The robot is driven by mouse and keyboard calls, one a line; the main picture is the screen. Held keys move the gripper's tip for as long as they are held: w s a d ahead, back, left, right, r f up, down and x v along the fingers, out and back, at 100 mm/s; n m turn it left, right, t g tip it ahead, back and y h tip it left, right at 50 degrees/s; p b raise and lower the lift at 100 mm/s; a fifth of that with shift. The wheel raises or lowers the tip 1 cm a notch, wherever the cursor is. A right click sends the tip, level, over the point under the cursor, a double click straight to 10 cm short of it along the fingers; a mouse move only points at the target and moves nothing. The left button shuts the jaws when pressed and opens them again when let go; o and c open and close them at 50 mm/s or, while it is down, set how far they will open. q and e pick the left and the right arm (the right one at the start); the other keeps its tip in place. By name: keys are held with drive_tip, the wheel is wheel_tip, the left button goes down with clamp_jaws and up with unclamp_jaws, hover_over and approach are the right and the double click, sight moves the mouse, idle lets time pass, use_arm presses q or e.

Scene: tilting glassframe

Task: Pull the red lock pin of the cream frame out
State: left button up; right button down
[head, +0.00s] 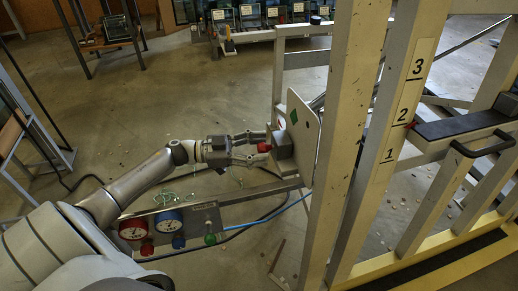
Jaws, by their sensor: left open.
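The cream frame (345,150) stands upright in the right half of the head view. A pale plate (304,116) with a green diamond is fixed at its left side. A grey block (282,147) sits on that plate, and the round red knob of the lock pin (264,148) sticks out of it to the left. My left gripper (260,148) reaches in from the left and is open. Its fingers lie above and below the red knob; I cannot tell whether they touch it. The pin's shaft is hidden. My right gripper is not in view.
A panel with a red gauge (132,229), a blue gauge (168,222) and a green knob (210,239) lies below my left arm. A black pad (460,122) with a handle (483,146) is at right. Small debris dots the floor.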

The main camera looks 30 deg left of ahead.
use_arm(q)
drive_tip(key=shift+w+d, duration=0.1)
drive_tip(key=shift+d, duration=0.05)
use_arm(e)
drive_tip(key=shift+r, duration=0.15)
use_arm(q)
drive_tip(key=shift+c, duration=0.4)
